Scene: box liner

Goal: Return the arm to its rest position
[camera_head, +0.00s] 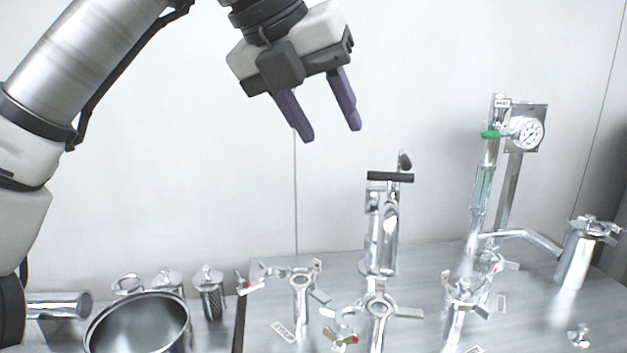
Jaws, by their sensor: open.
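My gripper (329,132) is at the top middle of the head view, with its two purple fingers pointing down and slightly right. The fingers stand apart with nothing between them. It hangs in the air in front of the white wall, above the metal bench (340,262) and touching nothing. My arm comes in from the left edge and bends over at the top, where part of it is out of view.
Below stand a black-handled metal fitting (390,215), a tall column with a gauge (527,134), several three-armed metal stands (380,308) and a lidded metal canister (577,255). An open metal pot (140,325) is at lower left. The space around the gripper is clear.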

